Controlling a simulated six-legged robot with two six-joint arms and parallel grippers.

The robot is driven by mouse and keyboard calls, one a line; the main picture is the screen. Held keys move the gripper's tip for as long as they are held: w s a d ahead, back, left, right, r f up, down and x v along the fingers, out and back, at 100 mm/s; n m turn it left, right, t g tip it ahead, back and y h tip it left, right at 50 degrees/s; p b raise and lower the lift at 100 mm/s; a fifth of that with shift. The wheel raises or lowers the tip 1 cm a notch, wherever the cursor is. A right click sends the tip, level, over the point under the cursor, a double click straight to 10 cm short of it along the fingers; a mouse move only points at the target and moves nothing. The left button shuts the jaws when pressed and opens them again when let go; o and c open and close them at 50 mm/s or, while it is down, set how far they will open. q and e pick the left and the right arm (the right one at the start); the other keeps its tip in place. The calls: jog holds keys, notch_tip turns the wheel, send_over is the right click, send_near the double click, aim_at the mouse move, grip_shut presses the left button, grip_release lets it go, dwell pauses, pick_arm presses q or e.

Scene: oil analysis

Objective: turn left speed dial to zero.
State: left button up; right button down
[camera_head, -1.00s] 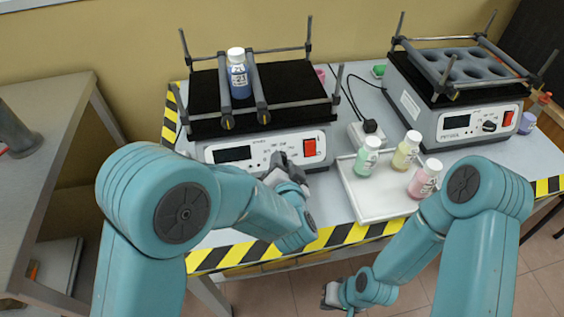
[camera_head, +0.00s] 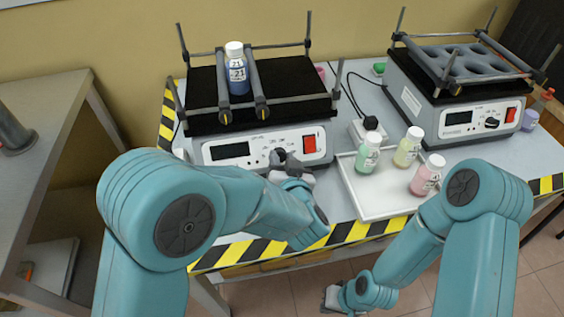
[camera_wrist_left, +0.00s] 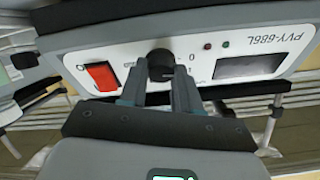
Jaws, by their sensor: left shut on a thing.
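The left shaker (camera_head: 264,147) has a white front panel with a dark display, a red switch (camera_head: 309,144) and a black speed dial (camera_head: 278,155). In the left wrist view the panel appears upside down, with the dial (camera_wrist_left: 161,65) between my two fingertips. My left gripper (camera_head: 284,165) is at the front of the panel; in the wrist view it (camera_wrist_left: 160,82) is shut on the dial. The fingers partly cover the printed scale; a "0" mark shows beside the dial. My right gripper (camera_head: 333,297) hangs low in front of the table, its jaws too small to read.
A bottle of blue liquid (camera_head: 236,72) stands between bars on the left shaker. A white tray (camera_head: 376,207) with several capped bottles stands just right of my left gripper. A second shaker (camera_head: 455,115) stands at the right. Striped tape (camera_head: 350,234) marks the table's front edge.

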pick_arm(q)
jog(key=shift+w+r+n+y, duration=0.1)
jog(key=shift+n+y, duration=0.2)
jog(key=shift+n, duration=0.7)
jog(key=o, duration=1)
jog(key=shift+o, duration=0.2)
